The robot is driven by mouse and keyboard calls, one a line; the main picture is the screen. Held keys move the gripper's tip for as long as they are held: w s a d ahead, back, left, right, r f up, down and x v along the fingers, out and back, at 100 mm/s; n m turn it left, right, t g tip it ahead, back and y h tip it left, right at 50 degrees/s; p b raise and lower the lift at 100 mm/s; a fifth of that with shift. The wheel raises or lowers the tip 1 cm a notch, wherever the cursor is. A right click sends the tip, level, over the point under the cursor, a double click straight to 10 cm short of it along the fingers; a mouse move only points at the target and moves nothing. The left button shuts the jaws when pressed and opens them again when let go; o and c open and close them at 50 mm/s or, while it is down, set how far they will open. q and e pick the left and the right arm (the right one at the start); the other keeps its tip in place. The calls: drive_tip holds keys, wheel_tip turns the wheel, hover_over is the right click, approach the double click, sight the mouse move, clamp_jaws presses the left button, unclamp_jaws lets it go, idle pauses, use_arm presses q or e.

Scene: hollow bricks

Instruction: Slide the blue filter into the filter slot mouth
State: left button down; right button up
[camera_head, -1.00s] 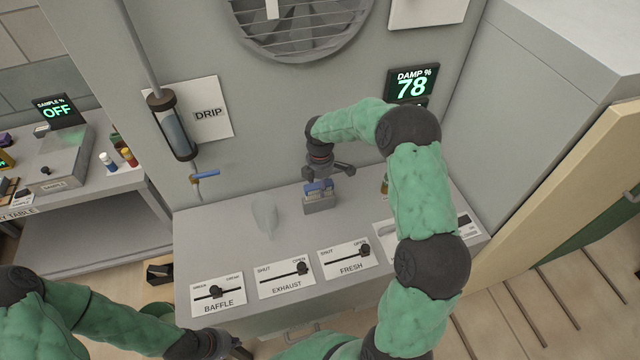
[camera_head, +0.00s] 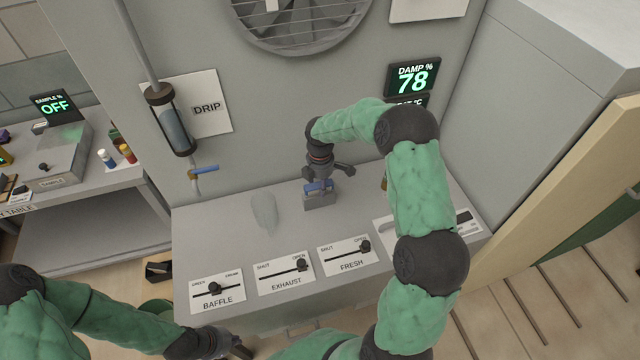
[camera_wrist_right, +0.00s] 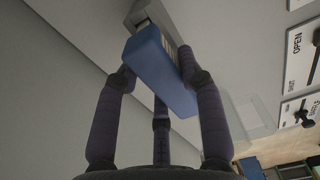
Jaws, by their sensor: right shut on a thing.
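The blue filter (camera_head: 318,186) is held upright by my right gripper (camera_head: 322,180) at the small grey filter slot (camera_head: 320,202) on the bench top. In the right wrist view the blue filter (camera_wrist_right: 162,72) is between the fingers of my right gripper (camera_wrist_right: 160,85), and its far end meets the grey slot (camera_wrist_right: 145,14). Much of the filter stands out of the slot; how deep its end sits inside I cannot tell. My left gripper (camera_head: 238,348) is at the bottom edge, away from the slot, its fingers partly cut off.
Sliders labelled BAFFLE (camera_head: 217,290), EXHAUST (camera_head: 284,272) and FRESH (camera_head: 351,255) line the bench front. A translucent patch (camera_head: 264,212) lies left of the slot. A drip tube (camera_head: 172,122) and blue-handled tap (camera_head: 203,173) are on the wall. My right arm covers the bench's right part.

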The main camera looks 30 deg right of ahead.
drive_tip(key=shift+f, duration=0.4)
drive_tip(key=o, duration=1.2)
drive_tip(key=shift+r, duration=0.15)
wheel_tip(320, 180, up, 12)
drive_tip(key=shift+f, duration=0.1)
